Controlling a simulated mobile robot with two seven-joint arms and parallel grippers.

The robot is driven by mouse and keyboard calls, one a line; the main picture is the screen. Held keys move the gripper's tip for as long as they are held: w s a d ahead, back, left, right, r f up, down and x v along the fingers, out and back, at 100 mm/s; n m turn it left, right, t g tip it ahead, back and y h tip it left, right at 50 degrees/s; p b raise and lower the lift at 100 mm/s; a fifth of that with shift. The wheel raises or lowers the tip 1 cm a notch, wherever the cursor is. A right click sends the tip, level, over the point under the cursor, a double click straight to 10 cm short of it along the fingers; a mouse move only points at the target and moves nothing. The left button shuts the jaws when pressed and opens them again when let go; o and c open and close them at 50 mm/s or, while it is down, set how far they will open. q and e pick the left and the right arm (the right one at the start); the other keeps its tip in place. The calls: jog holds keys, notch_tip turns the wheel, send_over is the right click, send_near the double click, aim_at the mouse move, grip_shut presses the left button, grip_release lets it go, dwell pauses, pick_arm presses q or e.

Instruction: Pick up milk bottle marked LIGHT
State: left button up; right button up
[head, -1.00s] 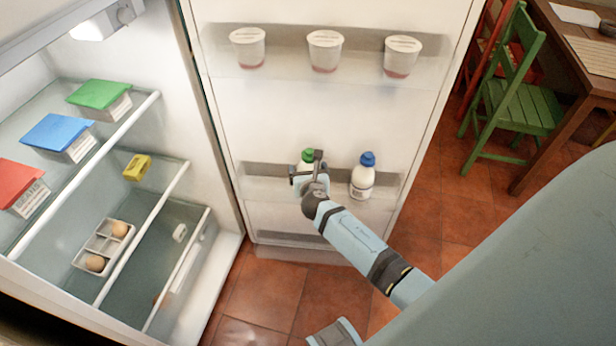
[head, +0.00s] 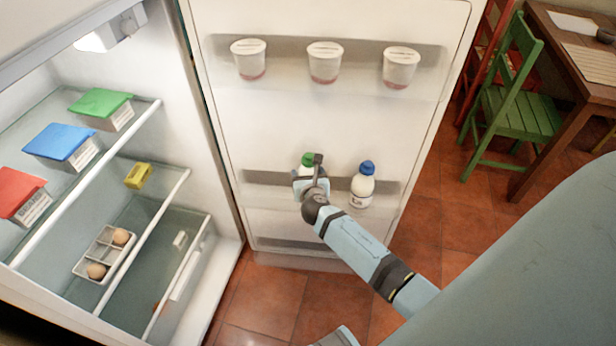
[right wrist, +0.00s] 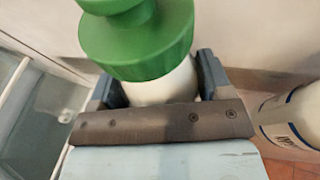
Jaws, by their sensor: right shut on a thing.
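A white bottle with a green cap (head: 307,160) is at the fridge door's lower shelf, mostly hidden behind my right gripper (head: 311,176). In the right wrist view, the green cap (right wrist: 137,38) and white neck show between the two fingers of my right gripper (right wrist: 158,85), which is shut on the bottle. A second white bottle with a blue cap (head: 362,185) stands upright to the right on the same shelf, and its label shows partly in the right wrist view (right wrist: 292,118). I cannot read the word on the green-capped bottle. My left gripper is not in view.
The open fridge door's upper shelf holds three white cups (head: 325,63). Inside the fridge are boxes with green (head: 102,103), blue (head: 60,143) and red lids, a yellow block (head: 138,176) and an egg tray (head: 104,253). A green chair (head: 515,105) and table stand at right.

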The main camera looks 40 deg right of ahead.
aim_at(308, 158)
notch_tip(308, 158, up, 3)
jog(key=shift+f+p, duration=0.1)
jog(key=shift+p, duration=0.4)
notch_tip(308, 158, up, 2)
jog(key=shift+r+p, duration=0.1)
jog(key=shift+p, duration=0.3)
jog(key=shift+r+p, duration=0.4)
jog(key=shift+r, duration=0.65)
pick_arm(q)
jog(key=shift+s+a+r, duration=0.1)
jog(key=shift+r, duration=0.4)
pick_arm(e)
jog(key=shift+r, duration=0.65)
